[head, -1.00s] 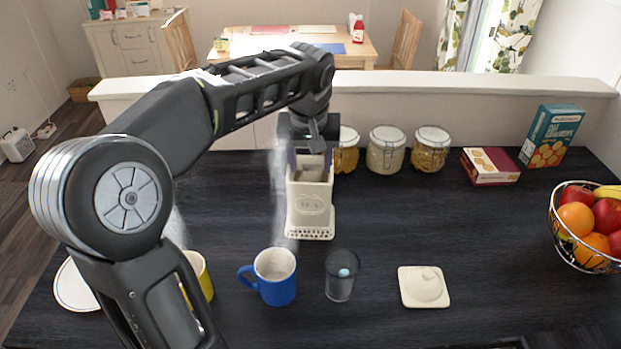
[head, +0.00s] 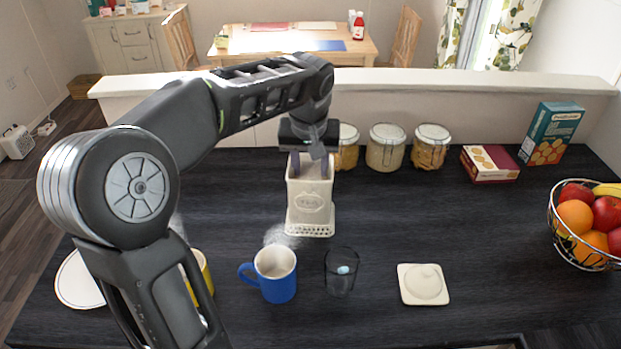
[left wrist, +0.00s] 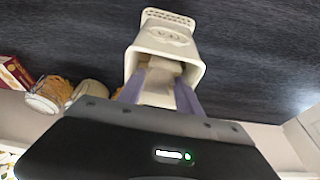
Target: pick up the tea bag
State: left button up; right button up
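The cream tea canister (head: 311,208) stands lidless on the dark counter, with a drip-holed foot at its front. My left gripper (head: 310,168) points down into its mouth, its two purple-grey fingers apart. In the left wrist view the fingers (left wrist: 160,92) reach into the canister (left wrist: 165,40), one on each side of a beige tea bag (left wrist: 161,82). I cannot tell whether they touch it. The canister wall hides the fingertips in the head view. My right gripper is not in view.
A cream square lid (head: 423,284), a dark glass (head: 341,281), a blue mug (head: 276,283) and a yellow mug (head: 205,270) stand in front. Glass jars (head: 385,150) stand behind, right of the canister. A fruit basket (head: 585,235) is at far right. The right-centre counter is clear.

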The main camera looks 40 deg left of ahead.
aim_at(310, 172)
pick_arm(q)
jog(key=c, duration=0.7)
notch_tip(310, 172, up, 10)
dwell(0.4)
jog(key=shift+r, duration=0.1)
dwell(0.4)
